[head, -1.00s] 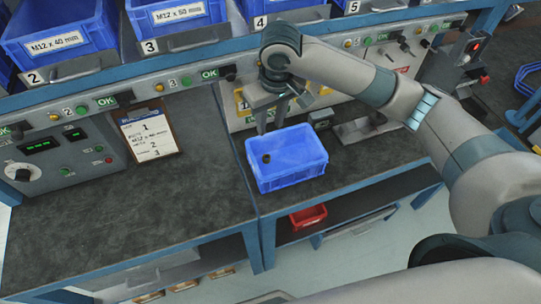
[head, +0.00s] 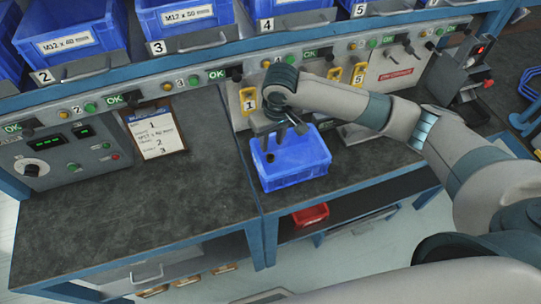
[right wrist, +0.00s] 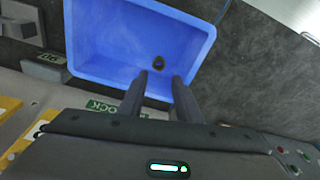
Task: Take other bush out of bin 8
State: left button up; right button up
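A small blue bin (head: 291,178) stands on the bench near its front edge; no number shows on it. A small dark bush (head: 270,157) lies inside. In the right wrist view the bush (right wrist: 158,62) sits on the bin floor, and the blue bin (right wrist: 100,40) fills the upper middle. My right gripper (head: 291,137) points down over the bin. In the right wrist view its fingers (right wrist: 160,78) are apart with nothing between them, and the bush shows just beyond the tips. My left gripper is not in view.
Large blue bins (head: 70,30) line the shelf above the control rail. A clipboard (head: 156,132) leans at the back of the bench. A red tray (head: 310,215) sits on the lower shelf. The bench left of the small bin is clear.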

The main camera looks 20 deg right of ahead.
aim_at(271, 157)
jog(key=shift+w+f, duration=0.15)
jog(key=shift+f, duration=0.6)
jog(key=shift+w+f, duration=0.1)
jog(key=shift+f, duration=0.65)
jog(key=shift+f+p, duration=0.6)
notch_tip(271, 157, down, 3)
jog(key=shift+w+f+p, duration=0.1)
jog(key=shift+w+p, duration=0.05)
jog(key=shift+p, duration=0.3)
jog(key=shift+w+f, duration=0.1)
jog(key=shift+f, duration=0.3)
grip_shut()
